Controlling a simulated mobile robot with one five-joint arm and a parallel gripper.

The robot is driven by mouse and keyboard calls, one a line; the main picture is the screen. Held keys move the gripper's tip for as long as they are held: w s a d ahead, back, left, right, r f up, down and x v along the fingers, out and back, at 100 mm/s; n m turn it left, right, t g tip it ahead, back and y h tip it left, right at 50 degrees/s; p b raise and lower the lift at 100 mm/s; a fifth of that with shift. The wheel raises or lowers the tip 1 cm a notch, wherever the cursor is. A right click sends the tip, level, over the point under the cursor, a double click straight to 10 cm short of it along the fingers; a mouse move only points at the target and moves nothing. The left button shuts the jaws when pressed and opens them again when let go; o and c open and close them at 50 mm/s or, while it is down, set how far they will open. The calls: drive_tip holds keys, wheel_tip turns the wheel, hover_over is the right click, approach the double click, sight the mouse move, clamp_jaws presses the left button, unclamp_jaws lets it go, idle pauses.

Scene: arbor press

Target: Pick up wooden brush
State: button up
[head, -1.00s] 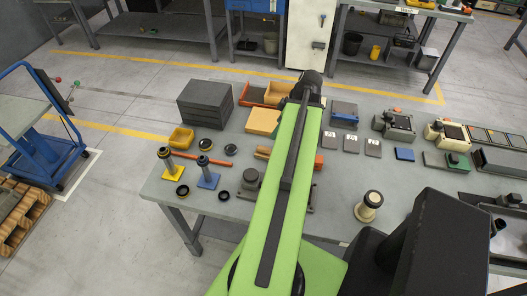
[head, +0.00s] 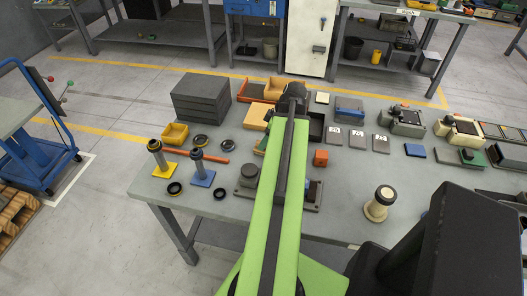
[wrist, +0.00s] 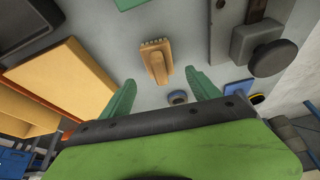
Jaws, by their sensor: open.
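The wooden brush (wrist: 157,60) lies on the grey table. In the wrist view it is upper middle, its bristle end pointing up in the picture and its narrower end toward my gripper. My gripper (wrist: 160,79) is open, with one green finger on each side of the brush's line. The brush appears beyond the fingertips, and I see no contact.
A dark round knob on a grey block (wrist: 245,42) is right of the brush in the wrist view. A tan block (wrist: 65,78) is on the left. In the head view, posts on yellow (head: 165,170) and blue bases stand left of my arm. An orange block (head: 321,158) is on the right.

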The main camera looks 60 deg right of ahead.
drive_tip(key=b+x, duration=0.4)
drive_tip(key=x, duration=0.1)
drive_tip(key=shift+s+f+b, duration=0.25)
drive_tip(key=shift+s+b, duration=0.05)
drive_tip(key=shift+b, duration=0.1)
drive_tip(key=shift+r, duration=0.15)
drive_tip(key=c, duration=1.5)
